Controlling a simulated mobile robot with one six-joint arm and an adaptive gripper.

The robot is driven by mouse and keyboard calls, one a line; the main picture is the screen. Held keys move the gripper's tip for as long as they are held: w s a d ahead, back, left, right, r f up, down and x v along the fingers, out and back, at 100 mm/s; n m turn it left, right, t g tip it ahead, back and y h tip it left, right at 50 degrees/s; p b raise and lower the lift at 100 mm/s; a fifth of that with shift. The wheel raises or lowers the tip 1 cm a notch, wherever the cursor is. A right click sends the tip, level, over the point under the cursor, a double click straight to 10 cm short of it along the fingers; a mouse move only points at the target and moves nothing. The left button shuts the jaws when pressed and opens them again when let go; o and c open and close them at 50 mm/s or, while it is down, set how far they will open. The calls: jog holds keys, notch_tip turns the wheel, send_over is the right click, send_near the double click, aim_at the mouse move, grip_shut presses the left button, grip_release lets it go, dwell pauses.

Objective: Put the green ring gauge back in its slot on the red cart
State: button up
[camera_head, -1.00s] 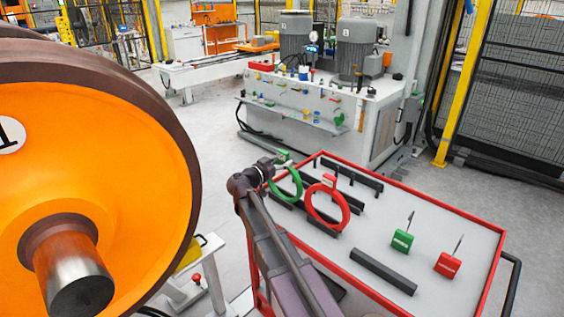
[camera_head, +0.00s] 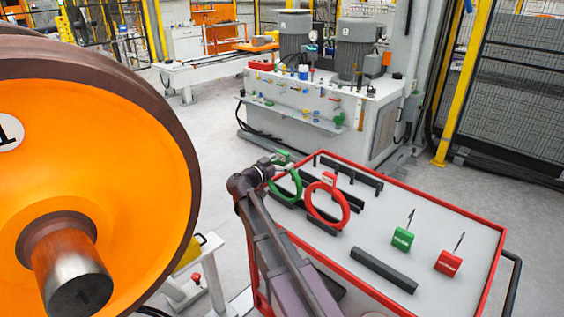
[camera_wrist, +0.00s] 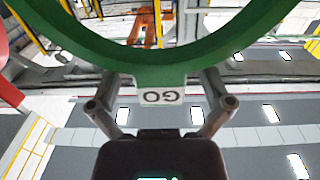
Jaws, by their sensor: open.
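The green ring gauge (camera_head: 298,186) stands upright at the far left end of the red cart (camera_head: 432,188), its lower edge at the black slotted rails. I cannot tell how deep it sits. My gripper (camera_head: 280,160) is at its top, by the green handle. In the wrist view the ring (camera_wrist: 165,66) arches across the top, and its tab with a "GO" label (camera_wrist: 160,96) lies between the fingers of my gripper (camera_wrist: 161,88). The fingers are apart, with gaps showing on both sides of the label.
A red ring gauge (camera_head: 346,212) stands close to the right of the green one. A green block gauge (camera_head: 403,239), a red block gauge (camera_head: 449,261) and a black bar (camera_head: 384,270) are on the cart top. A large orange wheel (camera_head: 130,180) fills the left.

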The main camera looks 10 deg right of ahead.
jog(key=shift+a, duration=0.1)
jog(key=v, duration=1.1)
jog(key=shift+s+a, duration=0.3)
jog(key=shift+d, duration=0.1)
dwell(0.5)
jog(key=s+d+f+n+g+y+p, duration=0.1)
jog(key=s+d+f+g+y, duration=0.1)
jog(key=s+d, duration=0.1)
jog(key=s+d+f+n+g+y+p, duration=0.1)
jog(key=s+d+f+n+g+y, duration=0.1)
jog(key=s+d+f, duration=0.1)
jog(key=s+d+f+n+g+y+p, duration=0.1)
jog(key=s+d+f+g+p, duration=0.1)
jog(key=s+d+f, duration=0.1)
jog(key=shift+s+d+f+g+y, duration=0.1)
jog(key=shift+s+d+g+y, duration=0.15)
jog(key=shift+d, duration=0.15)
jog(key=shift+s+d+f+g+y, duration=0.15)
jog(key=shift+s+d, duration=0.05)
jog(key=shift+d, duration=0.2)
jog(key=s+a+f+n+g+y+p, duration=0.1)
jog(key=s+f+n+g+y+p, duration=0.1)
jog(key=s+n+y, duration=0.5)
jog(key=s+g+y+p, duration=0.1)
jog(key=s+y, duration=0.1)
jog(key=s, duration=0.3)
jog(key=shift+s+a+f+p, duration=0.2)
jog(key=shift+a+f+p, duration=0.05)
jog(key=shift+p, duration=0.15)
